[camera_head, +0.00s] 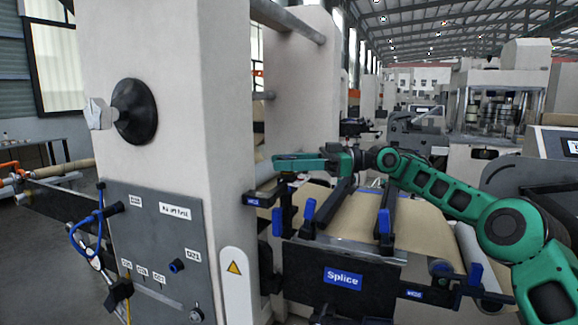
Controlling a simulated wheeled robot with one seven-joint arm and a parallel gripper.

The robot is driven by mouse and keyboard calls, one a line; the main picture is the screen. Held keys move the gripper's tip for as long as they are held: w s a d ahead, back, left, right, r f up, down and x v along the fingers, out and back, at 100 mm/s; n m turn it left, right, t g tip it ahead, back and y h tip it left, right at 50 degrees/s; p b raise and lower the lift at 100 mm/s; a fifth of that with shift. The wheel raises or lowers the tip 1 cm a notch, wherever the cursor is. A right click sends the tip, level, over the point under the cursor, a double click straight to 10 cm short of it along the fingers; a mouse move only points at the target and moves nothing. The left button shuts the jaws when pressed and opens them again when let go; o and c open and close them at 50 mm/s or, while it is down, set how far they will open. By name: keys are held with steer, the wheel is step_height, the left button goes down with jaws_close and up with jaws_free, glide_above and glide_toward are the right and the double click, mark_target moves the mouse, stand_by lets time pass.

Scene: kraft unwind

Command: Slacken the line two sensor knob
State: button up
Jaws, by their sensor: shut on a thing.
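My green arm reaches in from the lower right, and my gripper (281,163) is at its left end, over the far left of the splice station. The gripper is shut on a small knob at the top of a dark sensor bracket (268,194). The gripper's fingers mostly hide the knob, so its shape and how far it is turned cannot be told. A small blue label (252,201) sits on the bracket's left end, too small to read. A similar blue label (414,294) shows at the lower right.
Brown kraft web (352,215) runs behind the Splice panel (343,279). A pale machine column (170,150) with a grey control plate (150,235) stands at left.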

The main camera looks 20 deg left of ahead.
steer(key=shift+f, duration=0.25)
steer(key=o, duration=1.1)
steer(key=shift+w+a, duration=0.1)
steer(key=shift+a, duration=0.05)
steer(key=shift+c, duration=0.2)
steer(key=shift+r, duration=0.1)
steer(key=v, duration=1.1)
steer(key=shift+w, duration=0.25)
